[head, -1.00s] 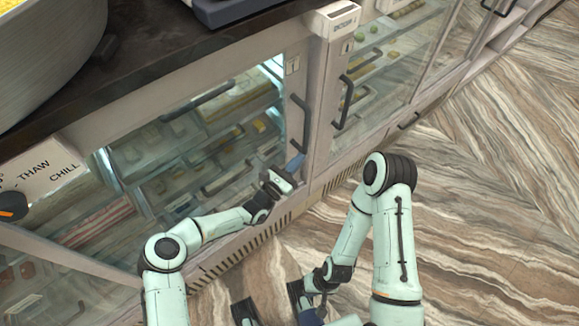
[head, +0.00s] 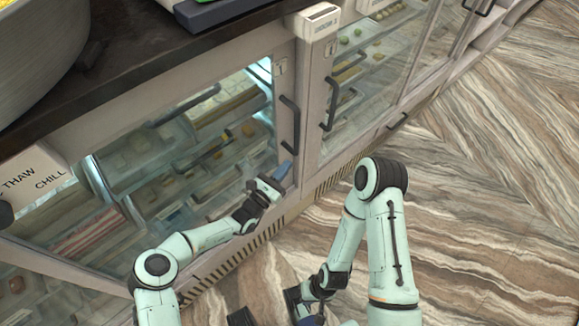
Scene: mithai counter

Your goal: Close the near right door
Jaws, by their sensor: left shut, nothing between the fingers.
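The near right glass door (head: 200,150) is in the counter front, with a pale frame and a lit interior behind it. Its dark vertical handle (head: 290,125) is on the right stile. The door looks flush or nearly flush; I cannot tell if a small gap remains. My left gripper (head: 283,172) is shut and empty. Its blue fingertips are at the lower right of the door, just below the handle, touching or very near the frame. My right gripper (head: 308,308) is low at the bottom edge, partly cut off, away from the door; its fingers are unclear.
Another glass door with a dark handle (head: 329,105) adjoins on the right. A dark countertop (head: 130,75) carries a large metal bowl (head: 40,90) and a scale-like device (head: 215,10). A THAW/CHILL panel (head: 35,185) is at left. The patterned floor (head: 480,200) at right is clear.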

